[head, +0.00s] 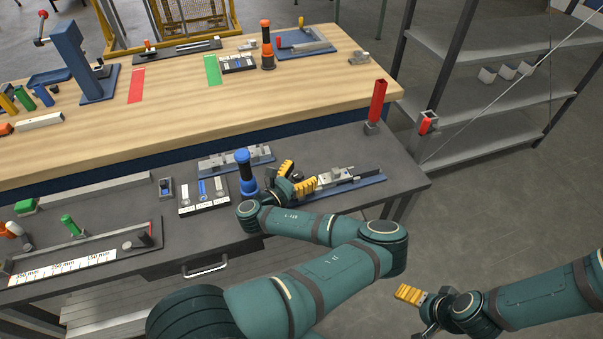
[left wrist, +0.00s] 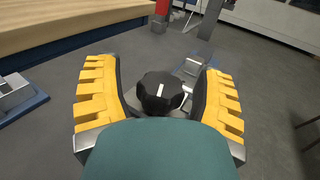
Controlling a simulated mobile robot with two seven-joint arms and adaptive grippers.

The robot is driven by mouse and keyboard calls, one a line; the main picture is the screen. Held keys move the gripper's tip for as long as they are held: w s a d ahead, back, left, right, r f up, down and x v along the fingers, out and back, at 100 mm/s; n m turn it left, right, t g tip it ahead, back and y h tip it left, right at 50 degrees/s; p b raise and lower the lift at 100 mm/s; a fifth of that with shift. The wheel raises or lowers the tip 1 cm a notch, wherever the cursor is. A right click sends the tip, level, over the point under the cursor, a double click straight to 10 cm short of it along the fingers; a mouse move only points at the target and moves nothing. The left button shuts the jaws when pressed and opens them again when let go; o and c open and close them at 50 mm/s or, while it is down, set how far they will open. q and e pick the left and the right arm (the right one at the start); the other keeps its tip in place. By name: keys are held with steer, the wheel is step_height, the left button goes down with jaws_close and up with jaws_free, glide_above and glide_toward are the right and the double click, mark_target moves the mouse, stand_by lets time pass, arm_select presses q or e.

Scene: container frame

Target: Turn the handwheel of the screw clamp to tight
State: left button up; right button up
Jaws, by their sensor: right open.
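The screw clamp (head: 340,179) lies on a blue base plate near the right end of the grey bench. Its black handwheel (left wrist: 161,92) with a white mark line shows in the left wrist view, between my left gripper's yellow fingers (left wrist: 160,100). The fingers stand apart on either side of the wheel, with narrow gaps visible. In the head view my left gripper (head: 294,178) is at the clamp's left end and mostly hides the wheel. My right gripper (head: 418,310) is open and empty, low at the right, away from the bench.
A red upright part (head: 377,103) stands at the bench's far right corner. A wooden table (head: 180,105) is behind, grey shelves (head: 500,88) at right.

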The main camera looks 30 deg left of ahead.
mark_target(301, 171)
arm_select(q)
steer(key=shift+r, duration=0.15)
step_height(301, 171, up, 10)
steer(key=shift+f, duration=0.1)
stand_by(0.4)
steer(key=shift+f, duration=0.1)
